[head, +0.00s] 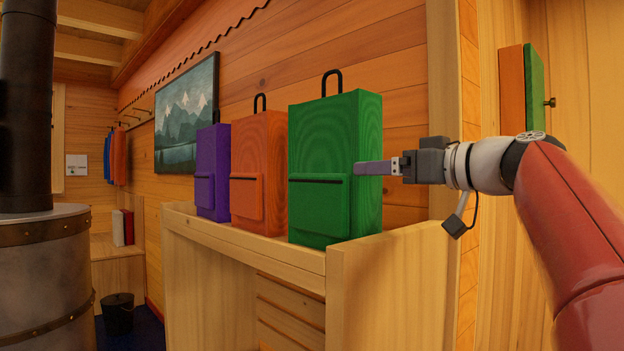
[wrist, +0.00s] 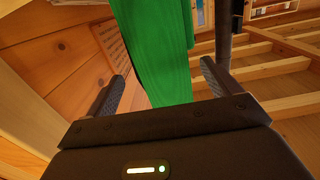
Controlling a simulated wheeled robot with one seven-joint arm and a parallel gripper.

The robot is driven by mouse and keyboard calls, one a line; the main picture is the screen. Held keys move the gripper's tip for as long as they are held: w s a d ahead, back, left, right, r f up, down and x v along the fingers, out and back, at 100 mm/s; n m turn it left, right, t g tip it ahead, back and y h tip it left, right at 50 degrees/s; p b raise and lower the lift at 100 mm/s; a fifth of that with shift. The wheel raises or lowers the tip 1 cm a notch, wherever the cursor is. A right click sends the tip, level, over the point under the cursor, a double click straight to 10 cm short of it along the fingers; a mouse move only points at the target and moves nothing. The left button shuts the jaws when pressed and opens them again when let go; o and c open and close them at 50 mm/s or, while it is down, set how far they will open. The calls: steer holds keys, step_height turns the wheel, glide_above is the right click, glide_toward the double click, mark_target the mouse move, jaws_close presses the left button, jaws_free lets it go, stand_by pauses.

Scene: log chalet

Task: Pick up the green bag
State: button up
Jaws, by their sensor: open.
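The green bag (head: 335,165) stands upright on a wooden shelf (head: 250,242), the nearest of three bags in a row. It has a black top handle and a front pocket. My gripper (head: 372,168) is at the right side of the green bag in the head view, its finger level with the bag's middle. In the wrist view the green bag (wrist: 158,50) rises between the two open fingers of my gripper (wrist: 160,92). Nothing shows held. From these views I cannot tell whether a finger touches the bag.
An orange bag (head: 260,170) and a purple bag (head: 212,170) stand left of the green one on the shelf. A plank wall with a mountain picture (head: 188,112) is behind. A dark stove (head: 42,265) stands at the left. A wooden post (head: 444,100) is at the right.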

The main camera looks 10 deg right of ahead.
mark_target(351, 162)
steer(key=shift+y, duration=0.3)
steer(key=x, duration=0.2)
steer(key=p+x, duration=0.1)
steer(key=x, duration=0.2)
steer(key=r+p+x, duration=0.1)
steer(key=x, duration=0.2)
steer(key=shift+a+r, duration=0.1)
steer(key=shift+a, duration=0.05)
steer(key=shift+c, duration=0.4)
steer(key=c, duration=1.2)
steer(key=shift+s, duration=0.1)
steer(key=shift+c, duration=0.9)
steer(key=shift+r, duration=0.15)
